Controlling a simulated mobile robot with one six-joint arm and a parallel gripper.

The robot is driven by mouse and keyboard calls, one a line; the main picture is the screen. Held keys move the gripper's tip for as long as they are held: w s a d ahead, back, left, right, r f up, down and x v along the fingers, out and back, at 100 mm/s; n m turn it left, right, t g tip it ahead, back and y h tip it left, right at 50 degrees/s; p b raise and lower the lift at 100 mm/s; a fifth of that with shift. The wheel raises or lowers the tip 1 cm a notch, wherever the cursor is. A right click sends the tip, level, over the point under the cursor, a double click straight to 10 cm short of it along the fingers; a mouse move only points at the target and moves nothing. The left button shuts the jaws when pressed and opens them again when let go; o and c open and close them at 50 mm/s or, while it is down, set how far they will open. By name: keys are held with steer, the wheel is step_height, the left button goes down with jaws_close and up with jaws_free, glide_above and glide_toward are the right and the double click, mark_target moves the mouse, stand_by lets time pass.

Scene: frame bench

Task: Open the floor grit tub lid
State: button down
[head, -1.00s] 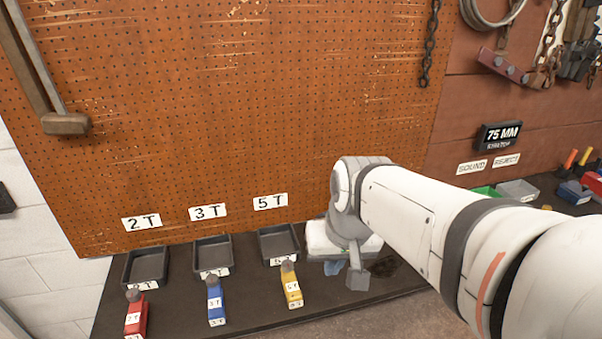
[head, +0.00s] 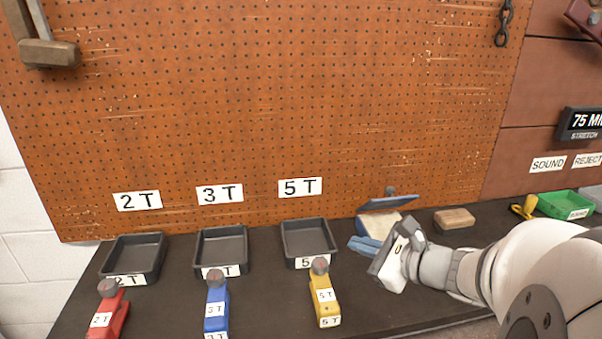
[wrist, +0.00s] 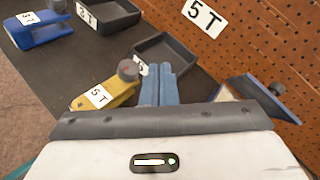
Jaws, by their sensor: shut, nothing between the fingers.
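The grit tub (head: 370,231) stands on the dark bench against the pegboard, right of the 5T tray. Its blue-grey lid (head: 388,202) is raised and tilted above the tub, with pale tan grit (head: 380,222) showing beneath. My gripper (head: 358,244) is just in front of the tub, its blue fingers together and empty, pointing left. It hides the tub's front. In the wrist view, the shut fingers (wrist: 160,86) point toward the 5T tray, and the raised lid (wrist: 268,99) shows at right. I cannot tell whether my gripper body touches the tub.
Black trays labelled 2T (head: 135,258), 3T (head: 222,250) and 5T (head: 309,242) stand left of the tub. Red (head: 108,316), blue (head: 216,308) and yellow (head: 325,299) tagged pieces lie before them. A wooden block (head: 454,219) and a green tray (head: 565,204) are right.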

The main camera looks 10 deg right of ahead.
steer(key=d+f+m+t+h+b, duration=0.2)
steer(key=d+m, duration=0.1)
steer(key=d, duration=0.2)
steer(key=w+d+f+m+t+h+b, duration=0.1)
steer(key=d+f+m+t+h+b, duration=0.1)
steer(key=d+m, duration=0.2)
steer(key=w+d+f+m+t+h+b, duration=0.1)
steer(key=d+f+m+h+b, duration=0.1)
steer(key=d+m+b, duration=0.1)
steer(key=shift+d+f+m+t+h, duration=0.2)
steer(key=shift+d+m, duration=0.1)
steer(key=shift+d, duration=0.4)
steer(key=shift+d+f+m+t+h, duration=0.1)
steer(key=shift+d+m+t+h, duration=0.15)
steer(key=shift+d, duration=0.45)
steer(key=p, duration=0.7)
glide_toward(394, 201)
steer(key=shift+m+h, duration=0.25)
steer(key=shift+m, duration=0.1)
steer(key=w+f, duration=0.1)
steer(key=w, duration=0.1)
steer(key=w+f, duration=0.2)
steer(key=shift+a+f, duration=0.2)
steer(key=shift+f, duration=0.05)
steer(key=shift+w+r, duration=0.75)
steer(key=shift+r, duration=0.35)
steer(key=shift+w+r, duration=0.3)
steer(key=shift+w, duration=0.15)
steer(key=shift+d+p, duration=0.1)
steer(key=shift+p, duration=0.2)
